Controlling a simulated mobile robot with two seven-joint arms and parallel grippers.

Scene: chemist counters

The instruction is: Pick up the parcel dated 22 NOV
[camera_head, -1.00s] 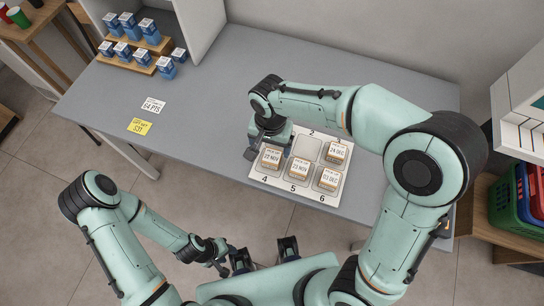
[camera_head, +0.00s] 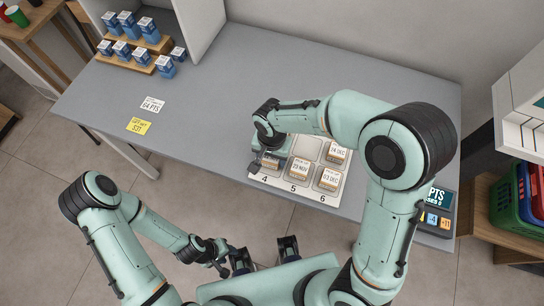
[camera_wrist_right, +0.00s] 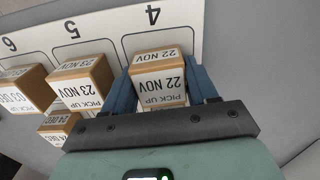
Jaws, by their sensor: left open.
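The parcel dated 22 NOV (camera_wrist_right: 158,75) is a small cardboard box with white labels, standing on slot 4 of the white numbered board (camera_head: 310,193). In the right wrist view it lies between the two blue fingers of my right gripper (camera_wrist_right: 163,80). The fingers flank it closely; whether they press on it is unclear. In the head view my right gripper (camera_head: 268,160) comes down over slot 4 and hides most of this parcel. My left gripper (camera_head: 219,262) is open and empty, low in front of the table.
The 23 NOV parcel (camera_head: 299,168) stands close beside on slot 5. The 03 DEC parcel (camera_head: 328,179) and 24 DEC parcel (camera_head: 337,153) stand farther right. Blue boxes (camera_head: 125,50) occupy the back left. The table's left middle holds only two cards (camera_head: 139,126).

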